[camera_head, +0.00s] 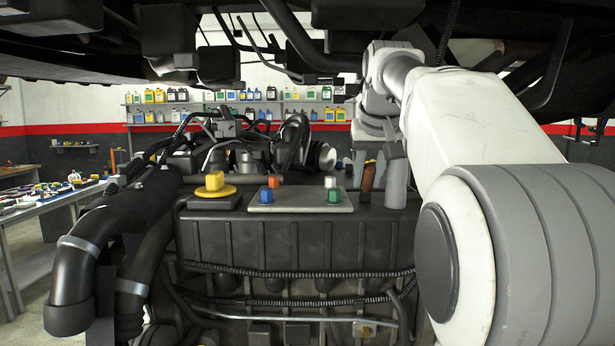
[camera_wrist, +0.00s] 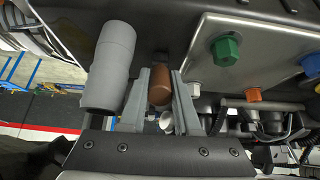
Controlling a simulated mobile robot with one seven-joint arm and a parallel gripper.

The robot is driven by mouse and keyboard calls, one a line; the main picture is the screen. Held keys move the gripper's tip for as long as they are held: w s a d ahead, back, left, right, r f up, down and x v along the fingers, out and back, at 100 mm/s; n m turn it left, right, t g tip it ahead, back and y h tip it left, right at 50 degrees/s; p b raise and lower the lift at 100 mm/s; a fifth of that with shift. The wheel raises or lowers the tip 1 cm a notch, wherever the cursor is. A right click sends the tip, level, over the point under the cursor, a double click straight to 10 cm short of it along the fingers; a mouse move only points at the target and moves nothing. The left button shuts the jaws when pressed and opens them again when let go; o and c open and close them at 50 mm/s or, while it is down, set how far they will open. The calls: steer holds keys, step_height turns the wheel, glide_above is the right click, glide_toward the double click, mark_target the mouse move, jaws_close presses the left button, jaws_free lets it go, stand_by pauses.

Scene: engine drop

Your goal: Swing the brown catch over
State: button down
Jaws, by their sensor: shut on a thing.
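The brown catch (camera_head: 369,177) stands, slightly tilted, at the right end of the engine's top cover in the head view. In the wrist view the brown catch (camera_wrist: 160,86) is between the two grey fingers of my gripper (camera_wrist: 160,92). My gripper is shut on it, with the fingers on either side. In the head view my gripper (camera_head: 369,168) reaches down onto the catch from above. The lower end of the catch is hard to make out.
A grey cylinder (camera_head: 396,184) stands close beside the catch; it also shows in the wrist view (camera_wrist: 109,67). A grey plate (camera_head: 300,201) with several coloured bolts lies to the left. A yellow knob (camera_head: 215,181) is farther left. Dark car parts hang overhead.

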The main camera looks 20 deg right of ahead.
steer(key=shift+w+g, duration=0.25)
steer(key=shift+g, duration=0.35)
steer(key=shift+w+d+r+g+y, duration=0.15)
steer(key=shift+g+y, duration=0.1)
steer(key=shift+g, duration=0.25)
steer(key=shift+w+f+g+y, duration=0.15)
steer(key=shift+g+y, duration=0.1)
steer(key=shift+g, duration=0.25)
steer(key=shift+r, duration=0.1)
steer(key=c, duration=0.9)
jaws_free()
steer(key=shift+r, duration=0.1)
